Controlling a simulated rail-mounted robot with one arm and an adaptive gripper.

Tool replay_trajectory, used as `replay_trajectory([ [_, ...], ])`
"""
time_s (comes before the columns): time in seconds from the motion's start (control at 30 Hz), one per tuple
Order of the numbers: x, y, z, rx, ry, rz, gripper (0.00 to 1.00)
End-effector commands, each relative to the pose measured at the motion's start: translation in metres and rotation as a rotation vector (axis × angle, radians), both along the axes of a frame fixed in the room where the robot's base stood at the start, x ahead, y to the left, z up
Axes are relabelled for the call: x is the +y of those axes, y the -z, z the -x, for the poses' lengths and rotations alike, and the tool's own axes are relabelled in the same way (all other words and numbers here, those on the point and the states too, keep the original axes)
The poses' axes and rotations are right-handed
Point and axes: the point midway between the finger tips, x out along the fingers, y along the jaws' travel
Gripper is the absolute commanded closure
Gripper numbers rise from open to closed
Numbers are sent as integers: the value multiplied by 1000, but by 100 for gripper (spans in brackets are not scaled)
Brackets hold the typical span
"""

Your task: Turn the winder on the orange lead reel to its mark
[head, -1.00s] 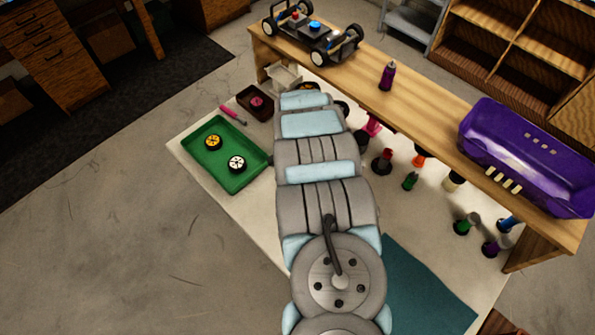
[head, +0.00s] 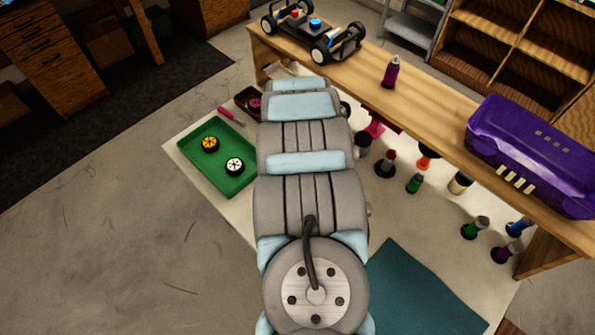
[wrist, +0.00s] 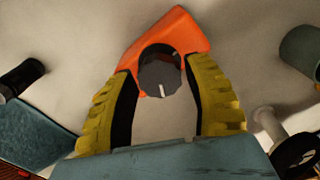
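In the wrist view the orange lead reel (wrist: 190,30) lies on the pale surface, with a dark round winder (wrist: 160,72) facing the camera. A short white mark shows on the winder's lower edge. My gripper (wrist: 160,68) has its two yellow fingers on either side of the winder, with narrow gaps visible; it looks open and holds nothing. In the head view my arm hides the gripper. A small orange item (head: 425,162) shows under the shelf there; I cannot tell whether it is the reel.
A wooden shelf (head: 435,118) carries a toy car chassis (head: 310,35), a purple bottle (head: 390,72) and a purple car body (head: 530,155). Several bottles stand beneath it. A green tray (head: 230,180) holds two wheels. A teal mat (head: 420,290) lies at front right.

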Motion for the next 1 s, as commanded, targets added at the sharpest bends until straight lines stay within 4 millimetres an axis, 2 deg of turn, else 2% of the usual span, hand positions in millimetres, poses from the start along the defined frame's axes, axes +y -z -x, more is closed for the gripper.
replay_trajectory([
  [0.03, 0, 0, 0, 0, 0, 0, 66],
  [0.13, 0, 0, 0, 0, -1, 0, 95],
  [0.17, 0, 0, 0, 0, -1, 0, 96],
  [0.6, 0, 1, 0, 1, -16, 0, 97],
  [1.0, 0, 2, 2, 4, -297, -1, 97],
])
